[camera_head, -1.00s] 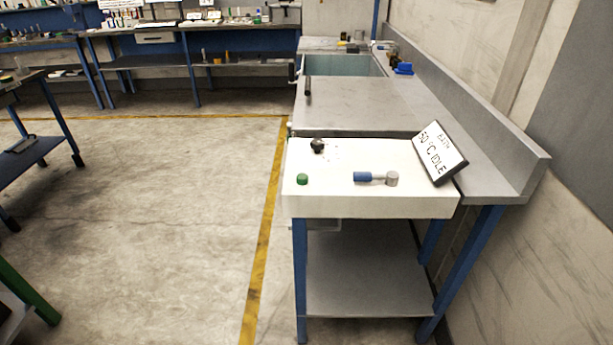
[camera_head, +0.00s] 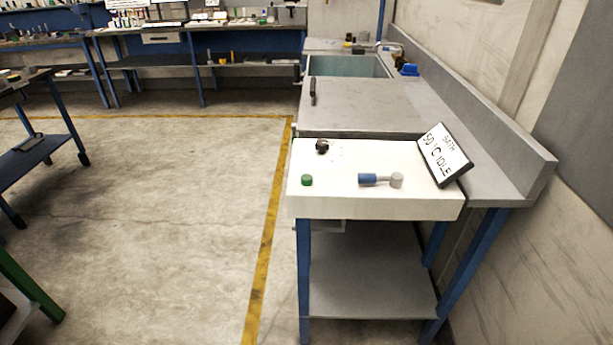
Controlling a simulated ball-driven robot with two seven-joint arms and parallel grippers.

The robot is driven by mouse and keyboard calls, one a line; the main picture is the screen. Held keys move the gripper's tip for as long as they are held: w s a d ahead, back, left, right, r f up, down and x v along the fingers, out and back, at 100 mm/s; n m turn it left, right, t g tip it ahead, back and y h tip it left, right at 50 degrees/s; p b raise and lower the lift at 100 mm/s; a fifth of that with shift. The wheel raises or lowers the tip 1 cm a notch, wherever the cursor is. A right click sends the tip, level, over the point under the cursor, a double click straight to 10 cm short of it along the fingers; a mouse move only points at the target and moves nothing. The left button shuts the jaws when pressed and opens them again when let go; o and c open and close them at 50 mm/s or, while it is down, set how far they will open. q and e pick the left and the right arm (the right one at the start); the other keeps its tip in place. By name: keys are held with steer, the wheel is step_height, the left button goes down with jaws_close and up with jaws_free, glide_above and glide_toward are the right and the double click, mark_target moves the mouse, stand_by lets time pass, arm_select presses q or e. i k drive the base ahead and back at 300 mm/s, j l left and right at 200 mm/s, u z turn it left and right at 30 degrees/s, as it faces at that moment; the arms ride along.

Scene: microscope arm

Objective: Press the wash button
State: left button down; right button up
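A white box-shaped unit (camera_head: 380,206) stands at the front end of the metal bench. On its top, at the front left, is a small round green button (camera_head: 307,180). Behind the button is a black knob (camera_head: 322,146) with faint marks around it. A blue-handled lever with a grey round end (camera_head: 368,179) lies to the right of the button. A tilted display (camera_head: 444,155) at the right reads "BATH 50 °C IDLE". No label naming a wash button is legible. Neither of my grippers is in view.
The metal bench (camera_head: 365,106) runs back to a teal sink (camera_head: 350,67), with a raised ledge and wall at the right. A lower shelf (camera_head: 372,285) is under the unit. Open floor (camera_head: 150,220) lies to the left. A blue-legged table (camera_head: 35,155) stands at the far left.

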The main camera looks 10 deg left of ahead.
mark_target(305, 179)
steer(key=i+l+u, duration=0.45)
steer(key=i+l, duration=0.15)
steer(key=i+l+u, duration=0.2)
steer(key=l, duration=0.3)
steer(key=i+l+u, duration=0.25)
steer(key=l, duration=0.2)
